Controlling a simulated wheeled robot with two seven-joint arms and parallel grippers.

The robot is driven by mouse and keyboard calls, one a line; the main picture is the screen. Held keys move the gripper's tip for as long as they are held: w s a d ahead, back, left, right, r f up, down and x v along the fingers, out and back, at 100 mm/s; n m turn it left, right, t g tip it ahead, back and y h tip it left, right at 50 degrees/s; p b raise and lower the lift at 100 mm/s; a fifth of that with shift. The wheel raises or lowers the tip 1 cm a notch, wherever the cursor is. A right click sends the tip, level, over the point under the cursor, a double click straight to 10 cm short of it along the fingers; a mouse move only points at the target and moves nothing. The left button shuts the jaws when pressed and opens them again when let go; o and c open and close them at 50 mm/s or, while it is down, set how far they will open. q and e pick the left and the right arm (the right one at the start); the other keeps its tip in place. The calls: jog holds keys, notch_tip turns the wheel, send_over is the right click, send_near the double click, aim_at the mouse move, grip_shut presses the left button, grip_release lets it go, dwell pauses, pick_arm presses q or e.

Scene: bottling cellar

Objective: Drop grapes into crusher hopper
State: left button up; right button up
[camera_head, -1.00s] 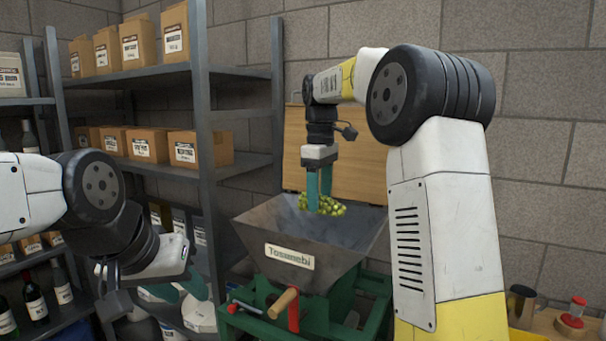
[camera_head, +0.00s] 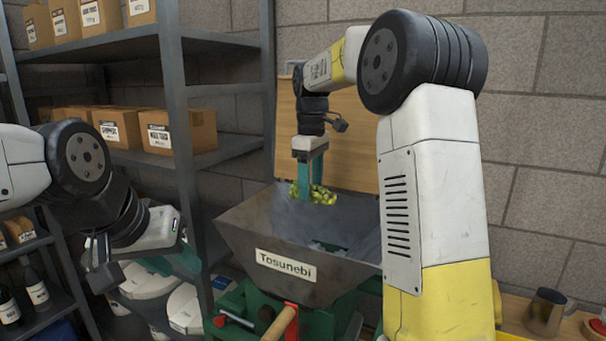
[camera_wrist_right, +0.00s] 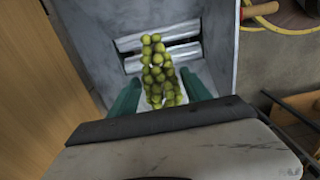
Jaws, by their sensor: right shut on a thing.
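A bunch of green grapes (camera_head: 316,195) hangs from my right gripper (camera_head: 309,178), above the grey metal hopper (camera_head: 250,226) labelled "Tosunebi". In the right wrist view the grapes (camera_wrist_right: 157,72) sit between the two green fingers, with the hopper's metal rollers (camera_wrist_right: 160,48) below them. The right gripper is shut on the bunch. The hopper stands on a green crusher frame (camera_head: 335,325) with a wooden-handled crank (camera_head: 282,322). My left gripper (camera_head: 172,262) is at the lower left, apart from the hopper; its fingers are partly seen and its opening is unclear.
A metal shelf (camera_head: 225,152) with cardboard boxes and bottles stands on the left, close to my left arm. A wooden board (camera_head: 350,150) stands behind the hopper. White-lidded containers (camera_head: 185,308) sit low at left. A metal mug (camera_head: 547,310) stands at lower right.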

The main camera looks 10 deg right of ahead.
notch_tip(320, 180, down, 16)
dwell(0.9)
jog(key=o, duration=1.1)
jog(key=shift+c, duration=0.2)
jog(key=shift+r, duration=0.15)
notch_tip(320, 180, up, 8)
jog(key=shift+f, duration=0.2)
jog(key=shift+s, duration=0.1)
jog(key=s+d+r+m+t+y, duration=0.1)
jog(key=s+r+m, duration=0.15)
jog(key=s, duration=0.35)
jog(key=s+d+r+m+t, duration=0.2)
jog(key=s+r, duration=0.2)
jog(key=s, duration=0.1)
jog(key=s+m+t+y, duration=0.1)
jog(key=s+m+t, duration=0.2)
jog(key=s, duration=1.1)
jog(key=m, duration=0.3)
jog(key=shift+s+f, duration=0.15)
jog(key=shift+f, duration=0.2)
